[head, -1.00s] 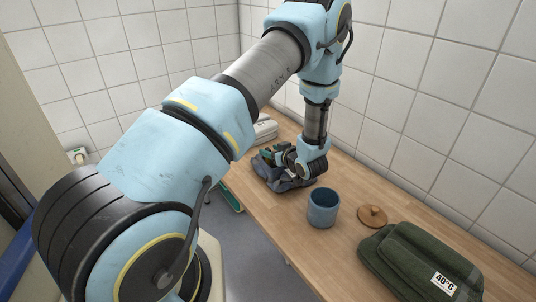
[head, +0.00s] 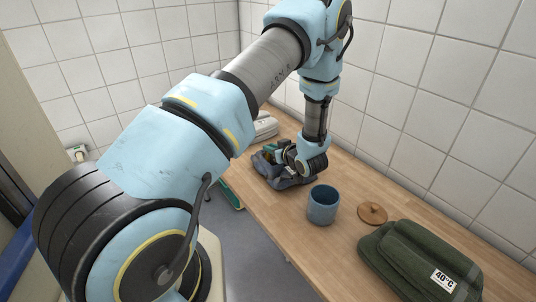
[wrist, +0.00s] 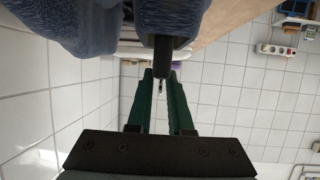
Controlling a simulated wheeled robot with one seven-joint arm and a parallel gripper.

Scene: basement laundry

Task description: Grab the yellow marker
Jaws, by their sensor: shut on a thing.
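No yellow marker can be made out clearly in either view. My gripper (head: 270,153) is over a crumpled blue-grey cloth (head: 287,182) on the bench, partly hidden by my wrist in the head view. In the wrist view my gripper (wrist: 160,78) has its green fingers close together, shut on a slim dark thing (wrist: 162,52). Only a dark length of it shows, and I cannot tell whether it is the marker. The cloth (wrist: 65,22) fills the top of the wrist view, close to the dark thing; I cannot tell whether they touch.
A blue cup (head: 322,205) stands in front of the cloth on the wooden bench (head: 275,222). A round wooden lid (head: 372,213) and a folded green towel (head: 425,262) lie to the right. A pale box (head: 264,129) is behind. Tiled walls close the back.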

